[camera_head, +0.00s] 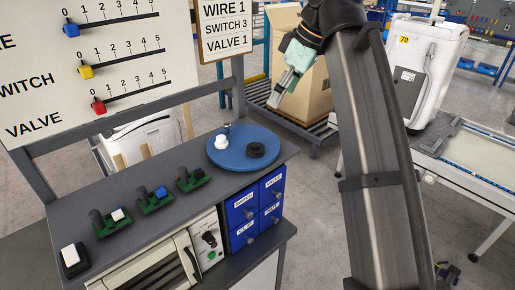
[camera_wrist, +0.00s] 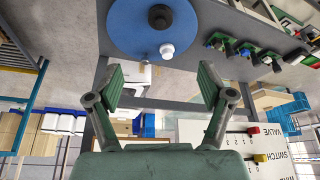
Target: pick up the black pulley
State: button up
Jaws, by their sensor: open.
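The black pulley (camera_head: 256,149) lies on the right part of a round blue disc (camera_head: 238,163) on the grey bench. In the wrist view the black pulley (camera_wrist: 159,16) is near the top middle, on the blue disc (camera_wrist: 125,28). My gripper (camera_head: 283,90) is in the air above and beyond the disc in the head view, apart from the pulley. In the wrist view my gripper (camera_wrist: 161,84) has its two green fingers wide apart with nothing between them.
A white knob-like part (camera_head: 221,142) stands on the disc, left of the black pulley, with a small dark peg behind it. Several green switch modules (camera_head: 155,199) line the bench to the left. Blue labelled drawers (camera_head: 241,207) sit below. A slider board (camera_head: 90,50) rises behind.

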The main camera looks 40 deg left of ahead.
jog(key=b, duration=0.5)
send_near(257, 145)
jog(key=p+x, duration=0.3)
jog(key=shift+a, duration=0.15)
jog(key=shift+p+x, duration=1.35)
jog(key=shift+x, duration=1.85)
jog(key=c, duration=1.1)
